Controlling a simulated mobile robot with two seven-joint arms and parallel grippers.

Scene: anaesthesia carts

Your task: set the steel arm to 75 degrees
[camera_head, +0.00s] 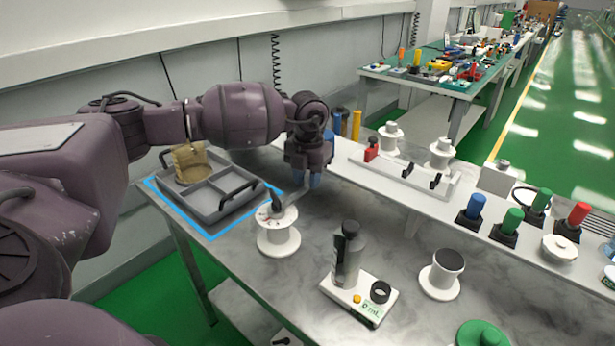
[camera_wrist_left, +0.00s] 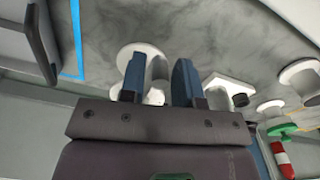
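A white round pedestal (camera_head: 278,238) stands on the grey metal table, with a dial face on top. A grey steel arm (camera_head: 275,203) lies across that dial, tilted up at one end; its exact angle is too small to read. My left gripper (camera_head: 312,180), with blue fingertips, hangs just behind and to the right of the dial. In the left wrist view the two blue fingers (camera_wrist_left: 159,80) are spread apart, with the white pedestal (camera_wrist_left: 125,57) beyond and partly hidden by them. I see nothing held between them. My right gripper is not in view.
A grey divided tray (camera_head: 215,205) sits inside blue tape at the left. A white block with a grey bottle (camera_head: 348,255) and a white pedestal with a dark top (camera_head: 441,275) stand to the right. Coloured knobs (camera_head: 510,222) line the right shelf.

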